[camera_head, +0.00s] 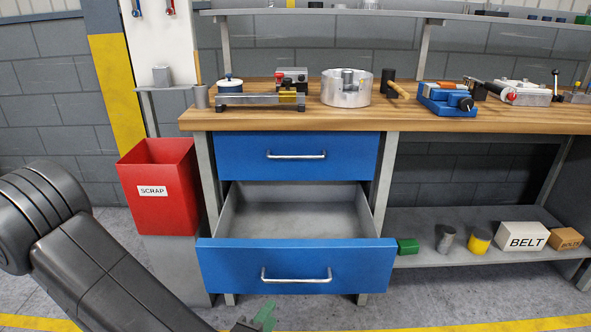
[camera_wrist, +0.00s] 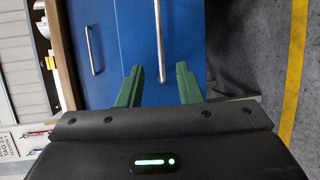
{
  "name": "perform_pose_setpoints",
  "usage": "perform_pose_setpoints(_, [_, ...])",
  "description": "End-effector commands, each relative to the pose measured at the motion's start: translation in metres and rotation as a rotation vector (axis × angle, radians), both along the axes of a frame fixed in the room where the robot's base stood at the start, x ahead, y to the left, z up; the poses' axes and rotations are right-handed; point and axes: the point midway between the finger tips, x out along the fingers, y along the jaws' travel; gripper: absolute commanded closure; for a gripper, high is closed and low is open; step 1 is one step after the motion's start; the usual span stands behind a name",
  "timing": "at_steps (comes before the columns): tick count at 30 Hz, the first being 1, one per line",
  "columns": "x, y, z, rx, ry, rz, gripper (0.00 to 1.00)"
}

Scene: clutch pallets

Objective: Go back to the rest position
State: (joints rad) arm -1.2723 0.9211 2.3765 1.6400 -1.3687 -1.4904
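My gripper (camera_head: 262,318) shows only in part at the bottom edge of the head view, in front of and below the open lower drawer (camera_head: 225,266). My dark arm reaches to it from the left. In the wrist view, the two green fingers of my gripper (camera_wrist: 160,75) stand apart with nothing held between them. The drawer's blue front and its silver handle (camera_wrist: 159,40) lie beyond the fingertips. The lower drawer is pulled out and looks empty inside. The upper drawer (camera_head: 240,155) is shut.
A red scrap bin (camera_head: 158,205) stands left of the drawers, near my arm. The wooden bench top (camera_head: 230,119) holds tools and a round metal housing (camera_head: 346,95). A lower shelf (camera_head: 450,255) on the right carries boxes and cylinders. Grey floor lies in front.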

Motion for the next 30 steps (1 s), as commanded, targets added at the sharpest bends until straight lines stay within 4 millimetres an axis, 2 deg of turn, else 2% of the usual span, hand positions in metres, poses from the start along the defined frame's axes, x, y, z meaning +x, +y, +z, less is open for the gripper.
perform_pose_setpoints(30, [0.081, -0.035, -0.018, 0.002, -0.001, -0.005, 0.68])
